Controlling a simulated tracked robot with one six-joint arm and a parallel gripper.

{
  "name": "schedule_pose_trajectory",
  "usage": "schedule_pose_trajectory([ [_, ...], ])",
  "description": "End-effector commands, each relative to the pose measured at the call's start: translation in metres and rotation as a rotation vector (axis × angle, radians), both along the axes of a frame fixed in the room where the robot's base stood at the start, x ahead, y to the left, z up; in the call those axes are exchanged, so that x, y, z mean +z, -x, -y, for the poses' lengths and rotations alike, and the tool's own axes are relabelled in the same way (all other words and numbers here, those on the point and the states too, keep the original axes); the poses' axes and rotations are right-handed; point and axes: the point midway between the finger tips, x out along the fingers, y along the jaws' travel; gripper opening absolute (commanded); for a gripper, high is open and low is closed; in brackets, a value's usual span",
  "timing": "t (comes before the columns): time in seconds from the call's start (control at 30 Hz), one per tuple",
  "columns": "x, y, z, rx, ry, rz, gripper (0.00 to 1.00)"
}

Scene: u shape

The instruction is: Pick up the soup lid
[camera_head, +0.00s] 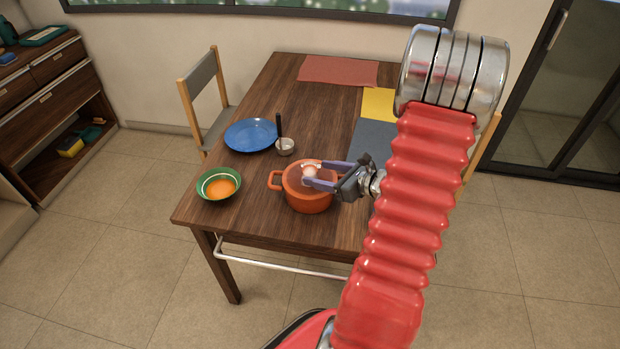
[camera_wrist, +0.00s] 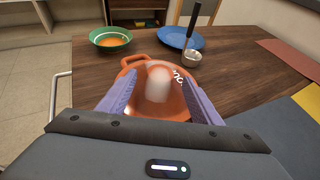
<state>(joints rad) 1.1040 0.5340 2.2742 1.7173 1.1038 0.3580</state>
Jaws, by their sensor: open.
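The soup pot (camera_head: 311,202) is orange with side handles and stands near the front edge of the wooden table. Its orange lid (camera_head: 296,185) is on top, with a pale round knob (camera_head: 310,172). The lid also shows in the wrist view (camera_wrist: 170,112), its pale knob (camera_wrist: 158,84) between my fingers. My gripper (camera_head: 306,174) is open, with its purple fingers on either side of the knob. In the wrist view my gripper (camera_wrist: 157,95) reaches over the lid. I cannot tell whether the fingers touch the knob or lid.
A green bowl (camera_head: 206,194) of orange soup stands left of the pot. A blue plate (camera_head: 250,134) and a small metal ladle cup (camera_head: 284,146) with a dark upright handle are behind it. Red, yellow and grey mats (camera_head: 338,70) lie toward the back and right.

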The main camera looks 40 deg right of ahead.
Motion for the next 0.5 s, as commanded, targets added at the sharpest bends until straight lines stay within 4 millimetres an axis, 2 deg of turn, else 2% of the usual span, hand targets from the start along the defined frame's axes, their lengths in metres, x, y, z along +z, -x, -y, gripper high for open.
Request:
schedule_pose_trajectory([
  [0.17,-0.003,-0.006,-0.001,0.002,0.0,0.0,0.59],
  [0.5,-0.019,-0.043,-0.007,0.002,-0.001,0.0,0.59],
])
